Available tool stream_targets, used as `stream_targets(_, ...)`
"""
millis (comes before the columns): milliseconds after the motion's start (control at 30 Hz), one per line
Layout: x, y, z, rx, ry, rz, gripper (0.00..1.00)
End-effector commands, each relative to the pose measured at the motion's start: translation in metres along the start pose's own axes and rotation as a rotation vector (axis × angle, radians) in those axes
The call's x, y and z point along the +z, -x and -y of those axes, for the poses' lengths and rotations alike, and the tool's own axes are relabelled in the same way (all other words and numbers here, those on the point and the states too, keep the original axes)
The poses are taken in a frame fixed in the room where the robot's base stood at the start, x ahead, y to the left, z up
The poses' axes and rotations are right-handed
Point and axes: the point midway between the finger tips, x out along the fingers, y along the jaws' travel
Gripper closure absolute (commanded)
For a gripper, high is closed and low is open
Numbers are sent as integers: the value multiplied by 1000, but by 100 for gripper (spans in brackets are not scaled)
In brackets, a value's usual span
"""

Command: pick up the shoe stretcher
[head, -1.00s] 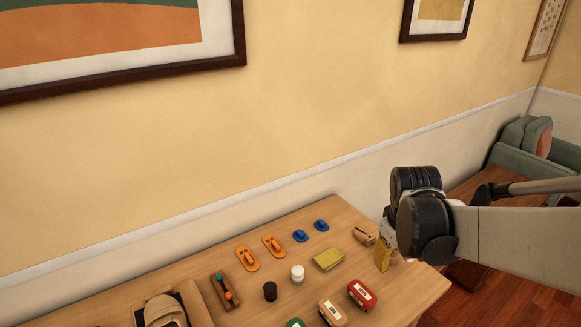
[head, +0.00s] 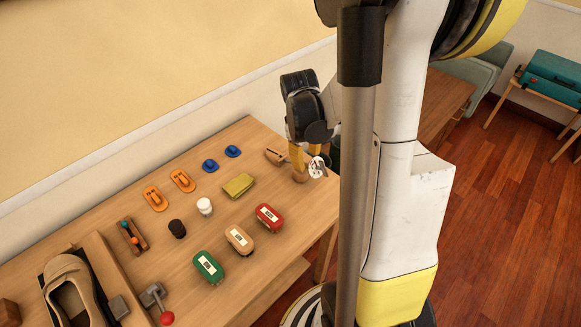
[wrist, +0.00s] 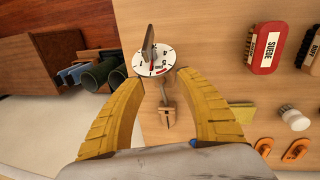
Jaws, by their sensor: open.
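The shoe stretcher (wrist: 167,117) shows in the wrist view as a split wooden block with a thin metal rod, lying between and beyond my fingertips. In the head view its wooden block (head: 275,157) lies on the table near the far right corner, left of my fingers. A white dial-like disc with dark marks (wrist: 153,58) and a grey upright piece show at the rod's other end; I cannot tell whether they are joined. My gripper (wrist: 160,75) is open and points down over the stretcher, its yellow fingers on either side.
A yellow cloth (head: 238,186), a red brush (head: 269,217), a tan brush (head: 240,240) and a green brush (head: 208,267) lie on the table (head: 300,222) nearby. Blue and orange pieces lie farther left. Dark green tubes (wrist: 90,75) stand beyond the table edge.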

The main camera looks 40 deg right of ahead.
Motion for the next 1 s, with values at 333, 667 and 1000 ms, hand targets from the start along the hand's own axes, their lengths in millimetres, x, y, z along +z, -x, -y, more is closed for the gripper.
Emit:
stream_targets(333,0,-47,-2,0,-1,0,58)
stream_targets(667,0,-45,-2,0,-1,0,100)
stream_targets(1000,0,-45,-2,0,-1,-1,100)
